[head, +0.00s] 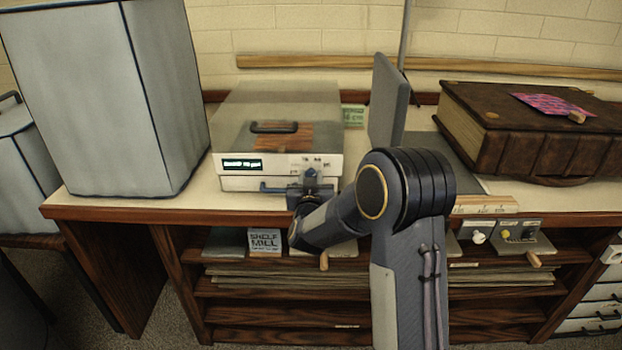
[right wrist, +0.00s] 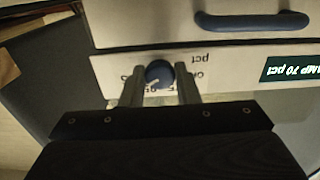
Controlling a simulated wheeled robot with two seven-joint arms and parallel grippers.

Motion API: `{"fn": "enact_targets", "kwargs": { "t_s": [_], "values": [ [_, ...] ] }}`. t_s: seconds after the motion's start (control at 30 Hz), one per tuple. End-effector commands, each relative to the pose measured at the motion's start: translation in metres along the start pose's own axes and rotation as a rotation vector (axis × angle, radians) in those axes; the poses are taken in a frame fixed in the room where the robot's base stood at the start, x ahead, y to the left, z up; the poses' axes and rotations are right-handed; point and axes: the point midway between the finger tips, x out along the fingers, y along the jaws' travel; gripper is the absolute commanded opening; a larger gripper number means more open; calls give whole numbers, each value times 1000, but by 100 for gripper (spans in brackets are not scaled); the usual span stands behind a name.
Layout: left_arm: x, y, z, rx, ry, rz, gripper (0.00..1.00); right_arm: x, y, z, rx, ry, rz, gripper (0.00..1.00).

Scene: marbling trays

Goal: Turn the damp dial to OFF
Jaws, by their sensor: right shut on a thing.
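The damp dial (right wrist: 160,73) is a round dark blue knob with a white pointer mark, on the pale front panel (right wrist: 120,70) of a box. In the right wrist view the mark points to the lower left. My right gripper (right wrist: 162,84) is shut on the dial, one finger on each side. In the head view my right gripper (head: 312,181) is at the right end of the box (head: 240,183) front and hides the dial. A display (head: 243,163) reads about "DAMP 70 pct"; it shows upside down in the right wrist view (right wrist: 290,70). My left gripper is out of view.
The box has a clear lid with a dark handle (head: 273,127) and a blue front handle (right wrist: 250,20). A tall grey bin (head: 110,100) stands left. A thick brown book (head: 540,130) lies right. Shelves (head: 240,312) run below the tabletop.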

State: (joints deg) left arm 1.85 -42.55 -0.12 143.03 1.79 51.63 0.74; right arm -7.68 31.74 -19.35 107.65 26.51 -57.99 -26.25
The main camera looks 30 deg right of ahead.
Motion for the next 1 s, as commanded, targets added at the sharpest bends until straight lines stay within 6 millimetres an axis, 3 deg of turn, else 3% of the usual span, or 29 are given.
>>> {"fn": "enact_targets", "kwargs": {
  "t_s": [0.23,0.27,0.43,0.77,1.0],
  "values": [
    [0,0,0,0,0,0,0,0,0,0,-1,0,0,6],
    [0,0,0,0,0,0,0,0,0,0,-1,0,0,30],
    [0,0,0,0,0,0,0,0,0,0,-1,0,0,50],
    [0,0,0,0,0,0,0,-5,0,0,1,0,-1,50],
    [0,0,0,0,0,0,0,-44,-1,0,1,-2,-2,50]
  ]
}}
